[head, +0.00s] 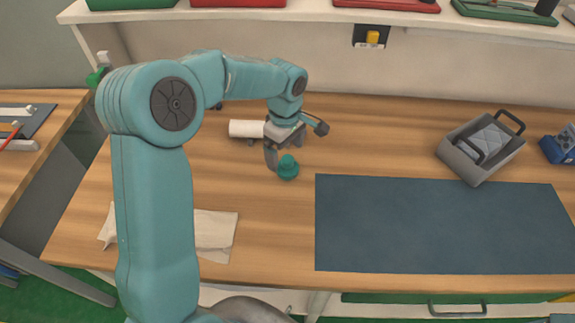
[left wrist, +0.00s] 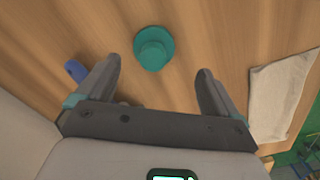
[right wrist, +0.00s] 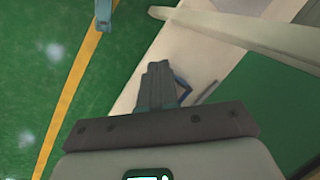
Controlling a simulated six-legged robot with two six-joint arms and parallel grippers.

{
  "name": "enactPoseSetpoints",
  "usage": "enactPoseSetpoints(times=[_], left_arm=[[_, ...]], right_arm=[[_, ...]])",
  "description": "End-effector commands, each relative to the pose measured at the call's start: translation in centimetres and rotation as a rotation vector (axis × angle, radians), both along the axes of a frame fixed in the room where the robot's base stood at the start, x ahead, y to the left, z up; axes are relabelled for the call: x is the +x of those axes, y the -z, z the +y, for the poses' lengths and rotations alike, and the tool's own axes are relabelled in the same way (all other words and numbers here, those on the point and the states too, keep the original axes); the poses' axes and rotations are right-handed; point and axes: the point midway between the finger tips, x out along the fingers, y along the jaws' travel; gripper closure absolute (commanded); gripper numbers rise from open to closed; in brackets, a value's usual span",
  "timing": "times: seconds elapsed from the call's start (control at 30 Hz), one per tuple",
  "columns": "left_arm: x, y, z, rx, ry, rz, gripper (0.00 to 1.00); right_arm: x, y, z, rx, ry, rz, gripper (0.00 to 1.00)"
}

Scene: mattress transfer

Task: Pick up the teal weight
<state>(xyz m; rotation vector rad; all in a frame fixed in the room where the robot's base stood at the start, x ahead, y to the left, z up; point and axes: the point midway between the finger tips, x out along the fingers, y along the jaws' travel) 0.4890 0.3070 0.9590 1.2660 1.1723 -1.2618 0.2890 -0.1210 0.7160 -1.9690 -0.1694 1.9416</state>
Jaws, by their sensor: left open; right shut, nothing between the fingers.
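The teal weight (head: 288,168) stands on the wooden table, a small round piece with a wider base and a knob on top. In the left wrist view the weight (left wrist: 154,47) lies ahead of my left gripper (left wrist: 160,75), roughly between the lines of its two fingers and just beyond the tips. My left gripper (head: 295,145) is open and empty, close to the weight in the head view. My right gripper (right wrist: 156,68) is shut and empty, over the green floor and a pale strip. It is not in the head view.
A white roll (head: 247,128) lies just left of my left gripper. A pale cloth (head: 215,232) lies at the front left. A dark blue mat (head: 440,225) covers the right of the table, with a grey bin (head: 462,165) behind it. Bare wood surrounds the weight.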

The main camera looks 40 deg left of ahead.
Motion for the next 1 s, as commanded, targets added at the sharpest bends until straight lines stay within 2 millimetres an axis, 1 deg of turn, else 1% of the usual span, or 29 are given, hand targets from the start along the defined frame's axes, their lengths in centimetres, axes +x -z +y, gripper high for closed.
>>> enactPoseSetpoints(times=[0.17,0.3,0.4,0.5,0.67,0.7,0.77,0.8,0.87,0.9,0.93,0.97,1.0], left_arm=[[0.3,1.4,0.0,-0.001,-0.001,0.004,0.06],[0.8,3.8,-0.1,-0.001,-0.001,0.005,0.06],[0.9,5.1,-0.1,-0.001,-0.001,0.003,0.06],[0.9,5.7,0.0,-0.001,-0.001,0.002,0.06],[0.9,5.7,0.0,0.0,-0.001,0.0,0.06],[0.9,5.7,0.0,0.0,-0.001,0.0,0.09],[0.9,5.7,0.0,0.0,-0.001,0.0,0.28],[0.9,5.7,0.0,0.0,-0.001,0.0,0.41],[0.9,5.6,0.0,0.0,-0.001,0.0,0.61],[0.9,5.6,0.0,0.0,-0.001,0.0,0.74],[0.9,5.6,0.0,0.0,-0.001,0.0,0.84],[1.0,5.6,0.0,0.0,-0.001,-0.002,0.86],[1.0,5.6,0.0,0.0,-0.001,-0.002,0.86]], right_arm=[[0.0,-0.5,0.0,0.0,0.0,0.0,1.0],[0.0,-1.2,0.0,0.0,0.0,0.0,1.0],[0.0,-1.2,0.0,0.0,0.0,0.0,1.0],[0.0,-1.3,0.0,0.0,0.0,0.0,1.0],[0.0,-1.2,0.0,0.0,0.0,0.0,1.0],[0.0,-1.2,0.0,0.0,0.0,0.0,1.0],[0.0,-1.2,0.0,0.0,0.0,0.0,1.0],[0.0,-1.2,0.0,0.0,0.0,0.0,1.0],[0.0,-1.2,0.0,0.0,0.0,0.0,1.0],[0.0,-1.2,0.0,0.0,0.0,0.0,1.0],[0.0,-1.2,0.0,0.0,0.0,0.0,1.0],[0.0,-1.2,0.0,0.0,0.0,0.0,1.0],[0.0,-1.2,0.0,0.0,0.0,0.0,1.0]])
